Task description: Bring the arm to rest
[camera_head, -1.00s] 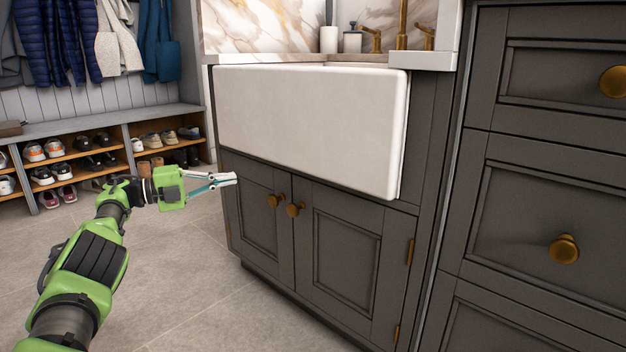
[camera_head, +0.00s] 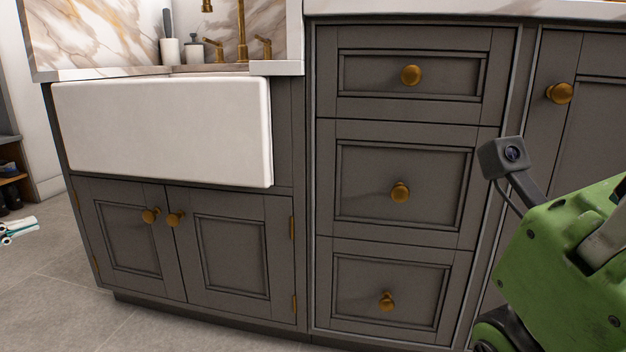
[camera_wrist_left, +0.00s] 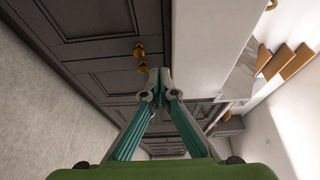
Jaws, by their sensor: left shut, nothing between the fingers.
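My left gripper (camera_head: 17,230) shows only as its fingertips at the left edge of the head view. In the left wrist view my left gripper (camera_wrist_left: 159,88) has its teal and grey fingers together at the tips, with nothing between them. It hangs in free air in front of the grey sink cabinet (camera_wrist_left: 85,40). My right arm (camera_head: 565,265), green with a small dark camera, shows at the right edge of the head view. Its fingers are out of view.
The grey sink cabinet (camera_head: 230,245) has brass knobs and a white apron sink (camera_head: 165,125) above. A drawer stack (camera_head: 405,180) stands to its right, all drawers closed. Tiled floor (camera_head: 45,310) lies clear in front. Part of a shoe shelf (camera_head: 12,180) shows far left.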

